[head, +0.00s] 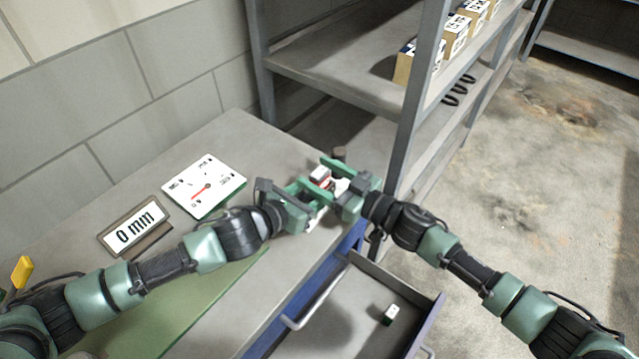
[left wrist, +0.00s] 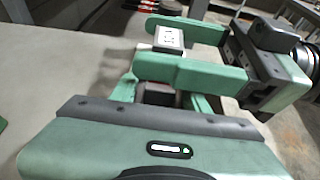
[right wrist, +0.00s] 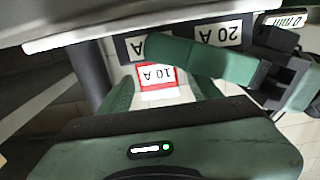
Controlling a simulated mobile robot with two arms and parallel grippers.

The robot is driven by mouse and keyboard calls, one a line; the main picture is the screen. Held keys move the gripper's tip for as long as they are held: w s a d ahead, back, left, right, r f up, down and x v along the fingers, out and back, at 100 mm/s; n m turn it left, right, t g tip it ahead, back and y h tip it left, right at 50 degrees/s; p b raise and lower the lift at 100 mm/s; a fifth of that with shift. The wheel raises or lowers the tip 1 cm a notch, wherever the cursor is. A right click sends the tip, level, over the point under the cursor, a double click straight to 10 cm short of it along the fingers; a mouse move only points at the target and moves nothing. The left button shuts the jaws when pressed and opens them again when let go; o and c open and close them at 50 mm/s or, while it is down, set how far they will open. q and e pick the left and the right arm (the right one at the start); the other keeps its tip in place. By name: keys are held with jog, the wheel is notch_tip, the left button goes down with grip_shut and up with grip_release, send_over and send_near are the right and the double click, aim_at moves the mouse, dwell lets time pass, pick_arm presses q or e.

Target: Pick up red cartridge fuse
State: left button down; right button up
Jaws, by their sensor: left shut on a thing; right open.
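The red cartridge fuse (head: 321,180), a small block with a white end and red on its side, is at the meeting grippers over the table's right end. My left gripper (head: 308,198) appears shut on it; fingers hide most of it. My right gripper (head: 340,176) is open, its fingers on either side of the fuse. In the left wrist view the fuse's white end (left wrist: 170,36) shows between the right gripper's fingers. In the right wrist view a red-bordered "10 A" face (right wrist: 157,79) shows between the open fingers; contact with them cannot be told.
A shelf post (head: 412,110) stands close behind my right gripper. Black-bordered labels (right wrist: 217,33) show in the right wrist view.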

aim_at(319, 172)
grip_shut()
notch_tip(319, 172, up, 10)
jog(key=shift+r, duration=0.1)
pick_arm(q)
jog(key=c, duration=0.6)
grip_release()
jog(key=shift+c, duration=0.2)
jog(key=shift+a, duration=0.1)
jog(key=v, duration=1.1)
jog(key=shift+s+a+r, duration=0.2)
jog(key=shift+s, duration=0.2)
pick_arm(e)
jog(key=shift+f, duration=0.2)
